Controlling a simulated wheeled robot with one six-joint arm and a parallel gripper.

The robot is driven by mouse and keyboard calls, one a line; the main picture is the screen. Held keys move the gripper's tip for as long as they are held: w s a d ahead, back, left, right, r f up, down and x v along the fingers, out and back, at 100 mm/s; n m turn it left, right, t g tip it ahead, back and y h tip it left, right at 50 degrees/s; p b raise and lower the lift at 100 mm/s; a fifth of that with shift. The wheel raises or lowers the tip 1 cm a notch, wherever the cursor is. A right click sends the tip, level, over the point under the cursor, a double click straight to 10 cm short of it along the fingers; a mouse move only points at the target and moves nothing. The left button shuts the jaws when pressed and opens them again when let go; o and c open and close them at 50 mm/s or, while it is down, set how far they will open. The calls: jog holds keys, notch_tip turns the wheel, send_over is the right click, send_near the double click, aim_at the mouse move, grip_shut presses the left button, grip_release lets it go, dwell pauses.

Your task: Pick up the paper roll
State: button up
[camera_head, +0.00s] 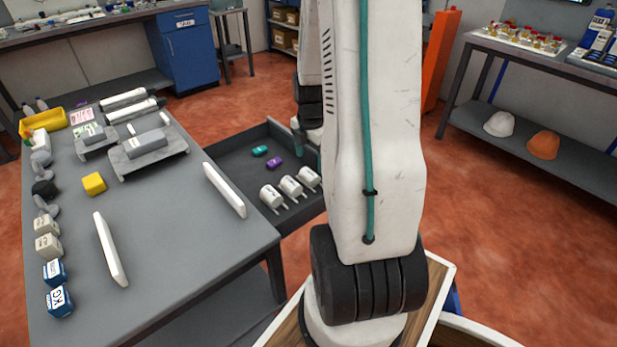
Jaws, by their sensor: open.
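Three short white cylinders with thin pins, which look like rolls, lie in the dark grey drawer (236,160): a near one (271,196), a middle one (291,186) and a far one (308,177). Two long white cylinders, a rear one (124,99) and a front one (131,111), lie at the table's far end. I cannot tell which of these is the paper roll. My gripper (306,148) is over the drawer's far right part, mostly hidden behind my own arm. It is open, with no roll seen in it.
Two upright white panels (224,190) (110,249) stand on the grey table (175,245). A yellow block (94,184), grey devices (147,145) and several boxes (59,301) stand there too. A teal piece (260,150) and a purple piece (274,163) lie in the drawer.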

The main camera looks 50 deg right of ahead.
aim_at(310, 172)
notch_tip(310, 172, down, 7)
jog(key=shift+w+f, duration=0.1)
jog(key=c, duration=1.2)
